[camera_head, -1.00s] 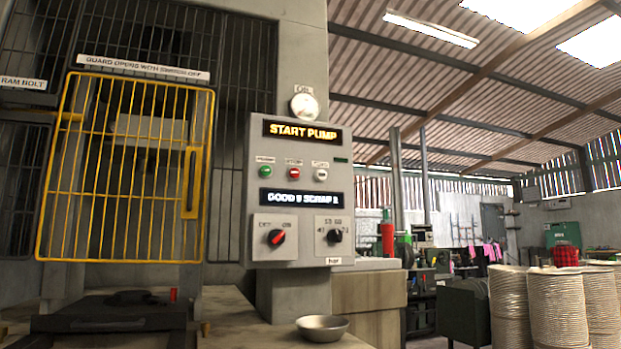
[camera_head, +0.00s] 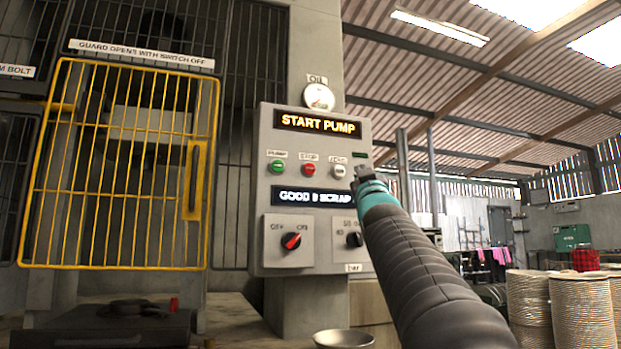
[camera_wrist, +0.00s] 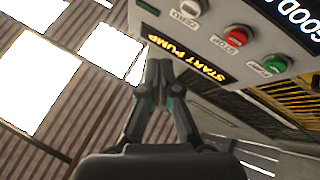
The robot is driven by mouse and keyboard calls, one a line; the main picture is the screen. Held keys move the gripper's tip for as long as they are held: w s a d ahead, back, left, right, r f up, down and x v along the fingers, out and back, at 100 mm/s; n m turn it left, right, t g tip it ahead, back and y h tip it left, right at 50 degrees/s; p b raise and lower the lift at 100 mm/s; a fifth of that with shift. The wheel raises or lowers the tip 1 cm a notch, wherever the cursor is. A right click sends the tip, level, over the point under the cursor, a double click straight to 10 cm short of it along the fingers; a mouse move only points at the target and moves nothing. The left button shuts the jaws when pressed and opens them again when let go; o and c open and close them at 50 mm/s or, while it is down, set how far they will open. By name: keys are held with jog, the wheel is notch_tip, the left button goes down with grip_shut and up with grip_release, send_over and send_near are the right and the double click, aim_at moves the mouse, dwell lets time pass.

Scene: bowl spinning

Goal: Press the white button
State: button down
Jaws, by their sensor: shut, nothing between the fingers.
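The white button (camera_head: 339,171) is the rightmost of three on the grey control panel (camera_head: 263,240), right of the green button (camera_head: 277,167) and the red button (camera_head: 309,169). It also shows at the top of the wrist view (camera_wrist: 190,8), where the panel appears upside down. My gripper (camera_head: 361,170) is just right of the white button in the head view, with its fingertips up. In the wrist view my gripper (camera_wrist: 159,62) has its fingers together and empty, below the white button in the picture. I see no contact with the button.
The display (camera_head: 318,124) above the buttons reads START PUMP. Two rotary switches, one red (camera_head: 291,240) and one black (camera_head: 354,240), sit below. A yellow guard (camera_head: 120,266) stands left. A metal bowl (camera_head: 343,339) lies at the bottom. Rope spools (camera_head: 581,310) stand far right.

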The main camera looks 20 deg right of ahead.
aim_at(340, 171)
jog(key=r, duration=0.1)
jog(key=r+t, duration=0.1)
jog(key=r, duration=0.1)
jog(key=shift+w+d+n, duration=0.15)
jog(key=shift+d+n, duration=0.15)
jog(key=shift+d, duration=0.05)
jog(key=shift+w+a, duration=0.1)
jog(key=shift+w+p, duration=2.15)
jog(key=shift+w, duration=2.2)
jog(key=shift+w, duration=0.15)
jog(key=shift+w, duration=0.3)
